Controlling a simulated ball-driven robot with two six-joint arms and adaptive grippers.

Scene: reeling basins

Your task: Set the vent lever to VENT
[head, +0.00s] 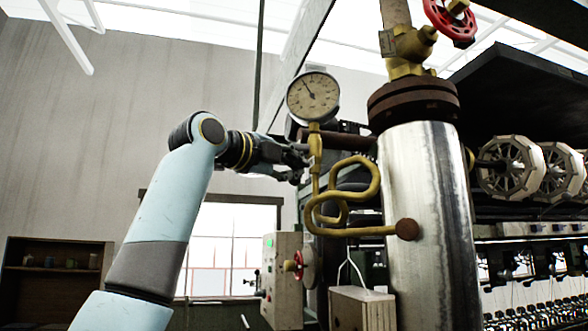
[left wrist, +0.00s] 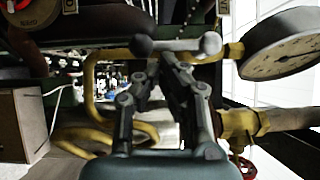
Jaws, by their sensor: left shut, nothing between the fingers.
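My left gripper (head: 299,164) is shut and empty, close to the yellow valve stem under the gauge in the head view. In the left wrist view, which is turned sideways, the left gripper (left wrist: 167,62) has its fingertips together just below a grey bar with rounded ball ends (left wrist: 185,46). This bar looks like the vent lever. The fingertips overlap its lower edge in the picture; I cannot tell if they touch it. I cannot make out the lever or a VENT mark in the head view. My right gripper is not in view.
The round pressure gauge (head: 313,97) and coiled yellow pipe (head: 345,190) stand beside the gripper. The steel cylinder (head: 428,220) is to the right. Small pale tags (left wrist: 70,6) show at the wrist view's top edge.

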